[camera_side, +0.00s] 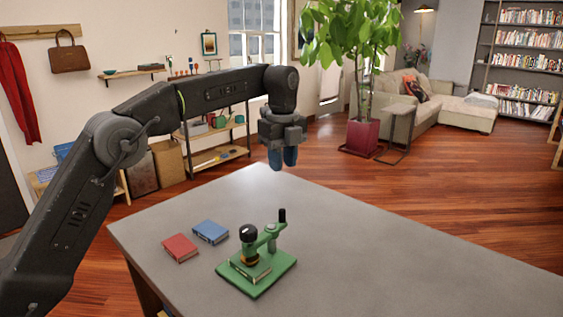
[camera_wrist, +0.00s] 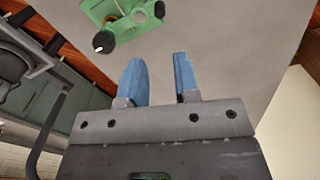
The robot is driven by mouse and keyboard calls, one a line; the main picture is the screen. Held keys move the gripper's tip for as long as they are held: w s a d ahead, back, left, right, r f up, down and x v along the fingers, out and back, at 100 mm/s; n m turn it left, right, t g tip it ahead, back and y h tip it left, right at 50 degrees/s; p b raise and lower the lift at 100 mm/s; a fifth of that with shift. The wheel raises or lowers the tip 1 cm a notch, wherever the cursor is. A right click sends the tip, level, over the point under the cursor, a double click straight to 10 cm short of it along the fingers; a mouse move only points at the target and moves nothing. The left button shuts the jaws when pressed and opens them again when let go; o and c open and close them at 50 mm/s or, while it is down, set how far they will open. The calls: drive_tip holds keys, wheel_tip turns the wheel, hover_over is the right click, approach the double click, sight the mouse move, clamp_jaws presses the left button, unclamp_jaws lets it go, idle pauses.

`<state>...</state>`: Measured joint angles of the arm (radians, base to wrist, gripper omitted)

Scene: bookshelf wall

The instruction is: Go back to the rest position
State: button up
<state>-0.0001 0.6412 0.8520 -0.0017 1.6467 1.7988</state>
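My gripper (camera_side: 283,157) hangs over the far part of the grey table, pointing down, well above the tabletop. In the wrist view its two blue fingers (camera_wrist: 160,78) stand apart with nothing between them. It is clear of the objects on the table. My dark arm reaches in from the left of the side view.
On the grey table (camera_side: 400,240) lie a red book (camera_side: 180,248) and a blue book (camera_side: 210,231). The table's right side is clear.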

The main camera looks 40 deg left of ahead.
drive_tip(key=s+r+n+t, duration=0.1)
drive_tip(key=s+r+n, duration=0.1)
drive_tip(key=s+n, duration=0.45)
drive_tip(key=s+r+n+t, duration=0.2)
drive_tip(key=s+r+n, duration=0.15)
drive_tip(key=s, duration=0.65)
drive_tip(key=s+f+n+t, duration=0.1)
drive_tip(key=s+f+n, duration=0.4)
drive_tip(key=s, duration=0.3)
drive_tip(key=s+f+n+t, duration=0.1)
drive_tip(key=s+f+n, duration=0.4)
drive_tip(key=s, duration=0.3)
drive_tip(key=shift+s+f+n+t, duration=0.15)
drive_tip(key=shift+f+n+t, duration=0.05)
drive_tip(key=shift+n+t, duration=0.1)
drive_tip(key=shift+o, duration=0.3)
